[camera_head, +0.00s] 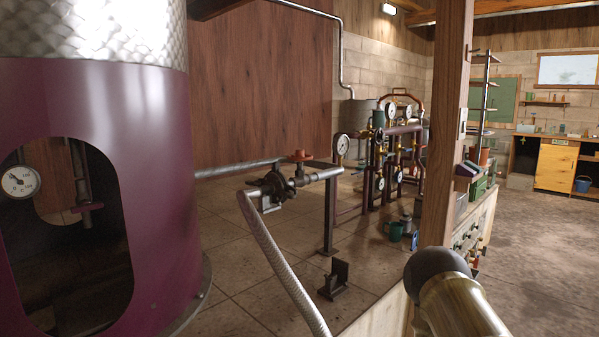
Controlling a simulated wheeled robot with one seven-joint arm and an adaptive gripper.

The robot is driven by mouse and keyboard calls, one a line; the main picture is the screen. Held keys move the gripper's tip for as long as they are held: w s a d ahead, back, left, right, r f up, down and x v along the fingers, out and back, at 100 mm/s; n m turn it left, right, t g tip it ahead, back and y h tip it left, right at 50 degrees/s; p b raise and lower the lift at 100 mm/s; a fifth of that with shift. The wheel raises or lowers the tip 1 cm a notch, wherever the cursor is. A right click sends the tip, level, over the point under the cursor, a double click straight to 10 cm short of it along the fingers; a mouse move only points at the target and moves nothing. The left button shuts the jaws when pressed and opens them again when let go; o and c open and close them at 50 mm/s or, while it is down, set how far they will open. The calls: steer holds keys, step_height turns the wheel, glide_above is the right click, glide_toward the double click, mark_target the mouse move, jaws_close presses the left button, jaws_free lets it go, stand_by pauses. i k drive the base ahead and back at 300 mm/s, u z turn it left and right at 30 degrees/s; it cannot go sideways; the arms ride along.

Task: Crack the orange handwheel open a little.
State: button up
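The orange handwheel (300,156) is small and sits on top of a short stem. The stem rises from a pale horizontal pipe (322,174) left of the middle of the head view. A dark round fitting (271,187) is on the same line, just left of and below the handwheel. How far the valve is open cannot be told. My gripper is not in view, and nothing is seen touching the handwheel.
A large purple vessel (165,170) with a dial gauge (20,182) fills the left. A braided hose (283,262) hangs from the fitting. A wooden post (445,130) stands right of the middle. A gauge-covered pipe rack (380,150) stands behind. A dark bracket (335,279) stands on the tiled surface.

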mark_target(300, 156)
steer(key=z, duration=1.6)
steer(key=i, duration=1)
steer(key=u, duration=2.3)
